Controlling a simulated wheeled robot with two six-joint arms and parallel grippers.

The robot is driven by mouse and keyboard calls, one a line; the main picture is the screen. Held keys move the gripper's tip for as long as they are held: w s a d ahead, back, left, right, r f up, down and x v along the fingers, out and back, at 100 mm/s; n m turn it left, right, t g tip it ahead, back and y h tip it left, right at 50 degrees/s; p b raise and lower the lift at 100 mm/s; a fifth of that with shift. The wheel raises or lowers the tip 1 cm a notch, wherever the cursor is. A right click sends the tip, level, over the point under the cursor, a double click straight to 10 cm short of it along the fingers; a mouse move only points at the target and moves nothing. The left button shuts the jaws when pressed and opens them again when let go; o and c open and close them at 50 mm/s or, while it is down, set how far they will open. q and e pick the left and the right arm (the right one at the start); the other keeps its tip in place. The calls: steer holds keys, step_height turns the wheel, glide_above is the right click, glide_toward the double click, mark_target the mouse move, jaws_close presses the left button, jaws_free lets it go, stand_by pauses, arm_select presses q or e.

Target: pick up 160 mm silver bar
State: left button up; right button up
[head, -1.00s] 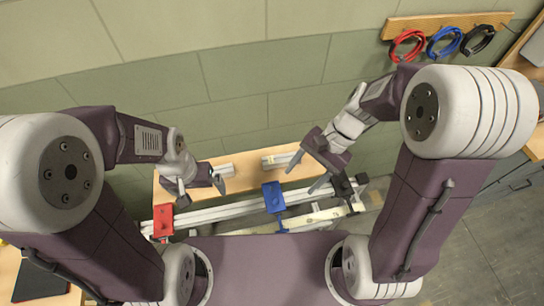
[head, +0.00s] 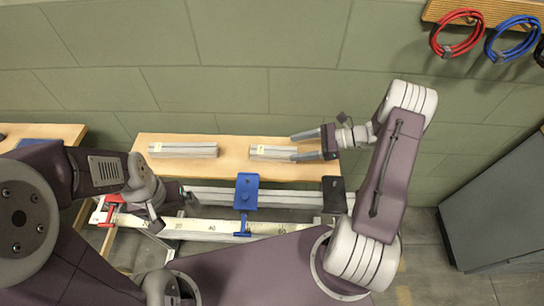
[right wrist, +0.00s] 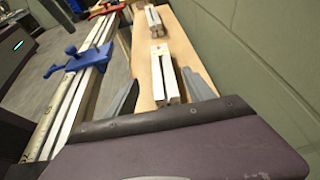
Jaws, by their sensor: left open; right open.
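Two silver bars lie apart on a wooden shelf in the head view: a left one (head: 183,150) and a right one (head: 270,152). Each has a small pale label that I cannot read, so I cannot tell which is 160 mm. My right gripper (head: 294,147) is open, its fingers on either side of the right bar's right end, which is partly hidden. In the right wrist view, that nearer bar (right wrist: 165,80) lies between the open fingers, and the other bar (right wrist: 153,20) lies beyond. My left gripper (head: 170,214) is open and empty, in front of the shelf.
The wooden shelf (head: 235,170) runs along the green wall. In front of it are long rails with a blue clamp (head: 246,192), a red clamp (head: 114,210) and a measuring scale (head: 280,228). Red (head: 458,35) and blue (head: 512,38) cable coils hang at upper right.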

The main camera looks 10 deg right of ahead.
mark_target(274, 150)
steer(key=x, duration=0.3)
steer(key=shift+a, duration=0.1)
steer(key=x, duration=0.5)
steer(key=shift+w+a+f, duration=0.15)
steer(key=shift+w+a, duration=0.15)
steer(key=shift+w, duration=0.05)
jaws_close()
